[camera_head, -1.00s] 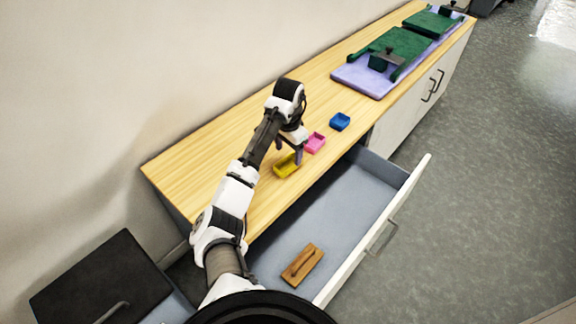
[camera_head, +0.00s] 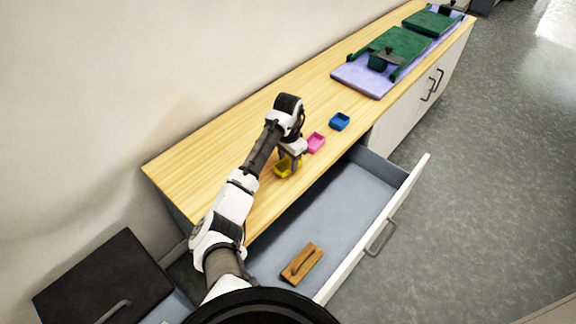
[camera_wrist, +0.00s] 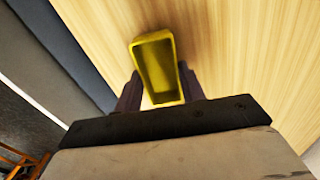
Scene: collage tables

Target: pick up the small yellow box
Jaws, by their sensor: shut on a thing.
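The small yellow box (camera_head: 283,169) is open-topped and sits at the front edge of the wooden counter, partly hidden by my gripper in the head view. In the wrist view the yellow box (camera_wrist: 157,68) lies between the two dark fingers. My gripper (camera_wrist: 160,92) is shut on the box, with a finger on either side of its near part. In the head view my gripper (camera_head: 290,162) points down at the box. I cannot tell whether the box is clear of the counter.
A pink box (camera_head: 316,142) is close beside my gripper, and a blue box (camera_head: 339,121) is farther right. Below is an open drawer (camera_head: 345,205) holding a wooden block with a handle (camera_head: 302,263). Green trays (camera_head: 405,43) lie on a purple mat (camera_head: 352,80). The counter (camera_head: 215,150) is clear at left.

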